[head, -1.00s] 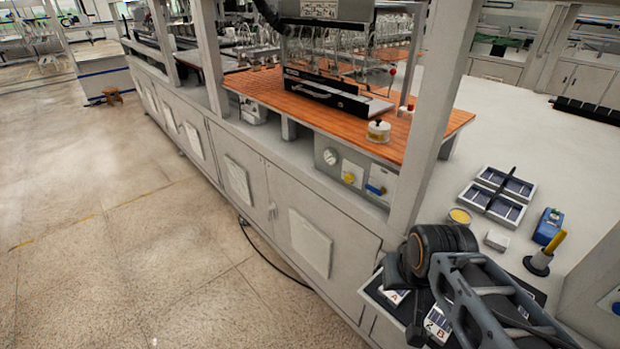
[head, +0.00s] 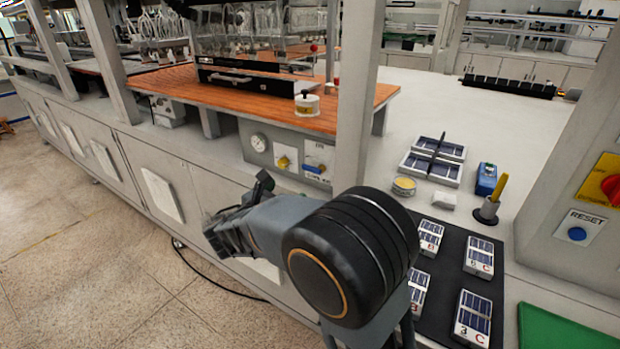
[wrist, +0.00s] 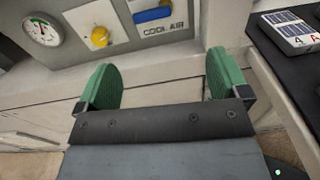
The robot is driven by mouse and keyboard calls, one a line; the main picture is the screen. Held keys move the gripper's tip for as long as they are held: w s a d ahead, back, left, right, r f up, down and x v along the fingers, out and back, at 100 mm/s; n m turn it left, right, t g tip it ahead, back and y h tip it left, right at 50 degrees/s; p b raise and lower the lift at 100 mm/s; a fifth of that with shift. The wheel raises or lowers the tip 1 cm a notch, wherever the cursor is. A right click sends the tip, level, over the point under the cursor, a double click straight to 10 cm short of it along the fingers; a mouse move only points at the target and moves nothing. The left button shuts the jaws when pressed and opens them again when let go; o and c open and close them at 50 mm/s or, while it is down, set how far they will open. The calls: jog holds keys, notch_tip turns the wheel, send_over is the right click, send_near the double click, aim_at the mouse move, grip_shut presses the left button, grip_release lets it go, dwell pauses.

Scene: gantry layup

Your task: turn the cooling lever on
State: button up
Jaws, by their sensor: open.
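The cooling lever is a blue handle (head: 315,169) on a panel under the orange worktop. In the wrist view the blue handle (wrist: 153,14) lies roughly level above the words COOL AIR. A yellow knob (head: 284,162) sits to its left; the knob (wrist: 100,37) also shows in the wrist view. My gripper (wrist: 163,82) is open and empty, its two green finger pads wide apart, with the lever beyond and above them in the picture. In the head view my gripper (head: 238,218) is in front of the cabinet, lower left of the lever and apart from it.
A pressure gauge (head: 258,142) is left of the yellow knob. A grey post (head: 354,100) rises right of the panel. A black mat (head: 455,240) with several solar-cell blocks lies at the right. A red switch (head: 610,186) and blue RESET button (head: 577,233) are further right.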

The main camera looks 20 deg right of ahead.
aim_at(310, 168)
jog(key=shift+n+t, duration=0.4)
jog(key=shift+n, duration=0.1)
jog(key=x, duration=1.3)
jog(key=shift+w, duration=0.6)
jog(key=shift+c, duration=0.4)
jog(key=shift+r, duration=0.1)
jog(key=c, duration=0.8)
